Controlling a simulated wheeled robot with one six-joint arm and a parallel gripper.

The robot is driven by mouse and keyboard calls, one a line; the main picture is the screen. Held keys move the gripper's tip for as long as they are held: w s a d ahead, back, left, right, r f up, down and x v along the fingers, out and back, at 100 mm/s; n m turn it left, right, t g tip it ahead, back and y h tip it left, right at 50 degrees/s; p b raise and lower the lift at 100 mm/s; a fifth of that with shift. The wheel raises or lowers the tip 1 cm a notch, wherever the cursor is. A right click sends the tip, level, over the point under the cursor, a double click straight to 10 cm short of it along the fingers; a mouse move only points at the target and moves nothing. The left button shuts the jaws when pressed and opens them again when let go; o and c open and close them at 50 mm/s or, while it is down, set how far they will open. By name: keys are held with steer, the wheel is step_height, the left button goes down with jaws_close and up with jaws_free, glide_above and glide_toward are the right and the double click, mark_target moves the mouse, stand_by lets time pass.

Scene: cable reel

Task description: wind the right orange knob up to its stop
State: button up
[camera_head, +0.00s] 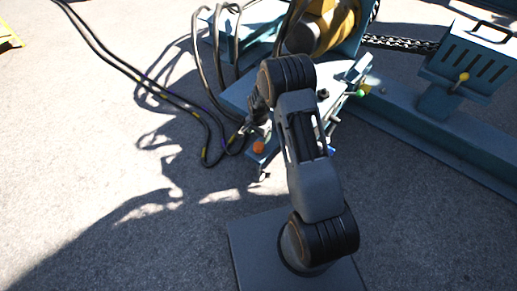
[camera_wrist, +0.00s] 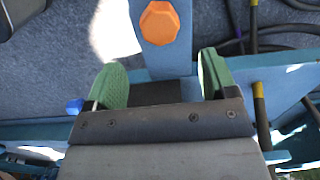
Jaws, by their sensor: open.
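An orange faceted knob (camera_wrist: 159,22) sits on a blue bar at the top middle of the wrist view. An orange knob also shows in the head view (camera_head: 258,147) at the near left end of the blue panel. My gripper (camera_wrist: 161,70) is open, its two green-padded fingers apart with nothing between them. The knob lies beyond the fingertips, roughly in line with the gap and not touched. In the head view my arm hides much of the panel and the fingers are hard to make out. Only one orange knob shows, so whether it is the right one is unclear.
A blue knob (camera_wrist: 74,106) is left of the fingers. Black cables (camera_head: 205,120) loop left of the panel, also at the wrist view's right. A green knob (camera_head: 360,93) and a vented blue box (camera_head: 470,62) with a yellow-knobbed lever are to the right. Open asphalt (camera_head: 90,190) lies left.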

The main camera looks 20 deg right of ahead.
mark_target(259, 145)
step_height(259, 145, down, 10)
steer(key=b, duration=0.2)
steer(key=shift+r+b, duration=0.25)
steer(key=shift+b, duration=0.15)
steer(key=c, duration=0.9)
